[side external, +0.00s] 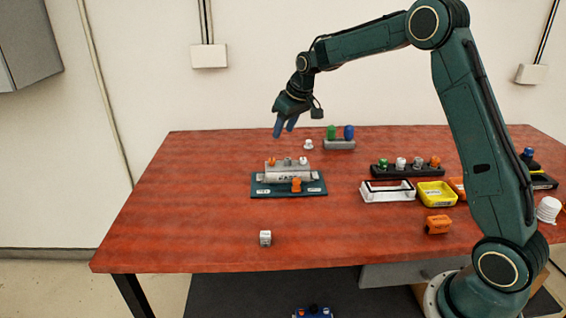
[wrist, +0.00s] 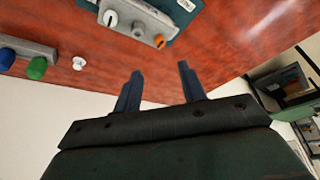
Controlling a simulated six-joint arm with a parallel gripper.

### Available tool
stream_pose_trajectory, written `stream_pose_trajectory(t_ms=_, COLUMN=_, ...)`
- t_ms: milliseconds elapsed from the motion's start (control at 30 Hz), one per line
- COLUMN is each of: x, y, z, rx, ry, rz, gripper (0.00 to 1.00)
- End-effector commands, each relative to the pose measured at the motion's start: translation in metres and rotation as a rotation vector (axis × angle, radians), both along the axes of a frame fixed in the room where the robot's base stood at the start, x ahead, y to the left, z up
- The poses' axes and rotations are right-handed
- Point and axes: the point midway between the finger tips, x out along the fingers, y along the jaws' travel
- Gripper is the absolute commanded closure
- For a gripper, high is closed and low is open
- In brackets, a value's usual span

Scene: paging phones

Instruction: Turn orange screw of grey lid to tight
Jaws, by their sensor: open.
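The grey lid (side external: 283,170) sits on a dark teal plate (side external: 262,190) left of the table's centre. On its top are an orange screw (side external: 271,162), a grey screw (side external: 288,160) and a white screw (side external: 303,160). In the wrist view the lid (wrist: 150,17) is at the top edge, with the orange screw (wrist: 159,41) at its near end. An orange part (side external: 296,184) stands at the plate's front. My gripper (side external: 285,129) is open and empty, in the air above and behind the lid. Its fingers (wrist: 160,70) are apart from the screw. How tight the screw is cannot be told.
A grey block with green and blue knobs (side external: 339,144) and a small white knob (side external: 308,144) stand behind the lid. A black knob rack (side external: 406,171), a white frame (side external: 388,196) and a yellow tray (side external: 436,199) are right. A small white cube (side external: 265,237) is in front.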

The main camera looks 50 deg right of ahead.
Motion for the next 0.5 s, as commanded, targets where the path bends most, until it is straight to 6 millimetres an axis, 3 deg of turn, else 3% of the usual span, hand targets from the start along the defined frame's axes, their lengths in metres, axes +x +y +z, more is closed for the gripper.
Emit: stream_pose_trajectory(t_ms=500, x=0.028, y=0.0, z=-0.069, rx=0.0, ry=0.003, rz=0.001, gripper=0.59)
